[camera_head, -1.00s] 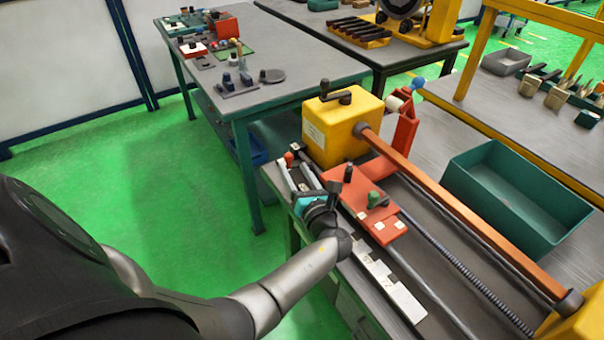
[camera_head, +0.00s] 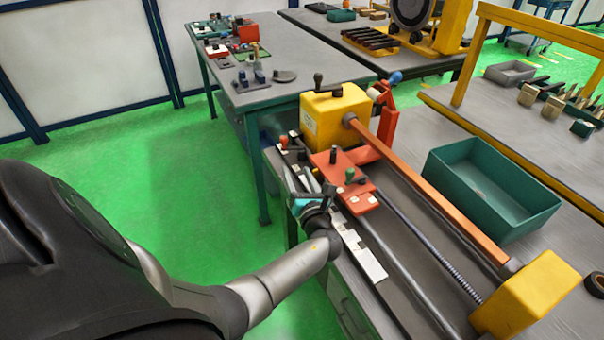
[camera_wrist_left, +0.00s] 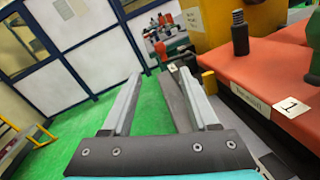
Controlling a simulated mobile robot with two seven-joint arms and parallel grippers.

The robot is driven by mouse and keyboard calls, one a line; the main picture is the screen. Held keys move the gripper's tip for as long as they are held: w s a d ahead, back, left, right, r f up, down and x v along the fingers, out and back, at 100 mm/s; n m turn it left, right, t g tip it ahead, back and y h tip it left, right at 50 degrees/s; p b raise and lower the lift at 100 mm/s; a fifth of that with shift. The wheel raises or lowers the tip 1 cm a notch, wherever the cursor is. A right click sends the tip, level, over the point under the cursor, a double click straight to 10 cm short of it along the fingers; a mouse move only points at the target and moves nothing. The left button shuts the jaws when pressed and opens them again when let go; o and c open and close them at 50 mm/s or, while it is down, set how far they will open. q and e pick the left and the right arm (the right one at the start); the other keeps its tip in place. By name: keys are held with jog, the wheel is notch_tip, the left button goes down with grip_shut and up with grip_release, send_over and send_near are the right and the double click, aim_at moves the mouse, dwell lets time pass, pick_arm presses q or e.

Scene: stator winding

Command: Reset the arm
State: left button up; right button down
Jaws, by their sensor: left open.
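My left arm comes in from the left in the head view and reaches the near edge of the winding machine. My left gripper (camera_head: 298,172) is beside the red carriage plate (camera_head: 342,180), on its left side. In the left wrist view the two grey fingers (camera_wrist_left: 160,90) stand apart with nothing between them, and green floor shows through the gap. The red plate (camera_wrist_left: 265,75), with a dark threaded post and a label "1", lies to the right of the fingers. In the head view the wrist partly hides the gripper. My right gripper is not in view.
A yellow machine block (camera_head: 335,118) stands behind the plate, joined by an orange bar (camera_head: 430,190) to another yellow block (camera_head: 522,295). A teal bin (camera_head: 490,190) sits to the right. A work table (camera_head: 300,60) with small parts stands behind. Green floor (camera_head: 150,170) is open at left.

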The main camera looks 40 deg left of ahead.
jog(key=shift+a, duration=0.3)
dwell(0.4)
